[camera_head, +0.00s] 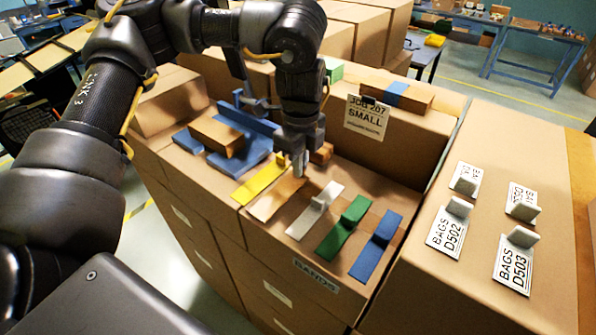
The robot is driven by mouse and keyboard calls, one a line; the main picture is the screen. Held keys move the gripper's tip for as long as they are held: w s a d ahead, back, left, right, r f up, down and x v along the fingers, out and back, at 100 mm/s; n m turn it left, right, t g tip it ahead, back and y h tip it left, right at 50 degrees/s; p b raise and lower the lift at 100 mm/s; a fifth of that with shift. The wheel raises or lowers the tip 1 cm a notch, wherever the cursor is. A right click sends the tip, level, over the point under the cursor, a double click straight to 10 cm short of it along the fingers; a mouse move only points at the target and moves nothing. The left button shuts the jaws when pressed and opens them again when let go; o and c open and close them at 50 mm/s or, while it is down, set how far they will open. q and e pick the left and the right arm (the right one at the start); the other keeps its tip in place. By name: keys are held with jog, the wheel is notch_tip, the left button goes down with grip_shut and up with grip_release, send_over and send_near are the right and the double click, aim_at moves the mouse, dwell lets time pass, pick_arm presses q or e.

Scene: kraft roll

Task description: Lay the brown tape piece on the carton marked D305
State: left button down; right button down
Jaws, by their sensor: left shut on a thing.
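The brown tape piece (276,199) lies in a row of coloured tape pieces on a carton top labelled BANDS. My left gripper (299,172) points down at its far end and is shut on it; the fingers hide the held part. The piece still appears to lie on or very close to the carton top. A small brown carton (217,135) sits on a blue stand at the left. No D305 mark is readable in view. My right gripper is not in view.
A yellow piece (259,184) lies left of the brown one; white (313,209), green (342,228) and blue (376,246) pieces lie right. A JOB 207 SMALL sign (367,117) stands behind, near a blue-banded carton (410,98). D502 (446,232) and D503 (515,263) cards lie right.

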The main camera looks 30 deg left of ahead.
aim_at(287, 190)
pick_arm(q)
jog(key=s+r+b, duration=0.6)
jog(key=s+r, duration=0.5)
jog(key=s, duration=0.3)
jog(key=shift+a+r, duration=0.2)
jog(key=shift+s, duration=0.1)
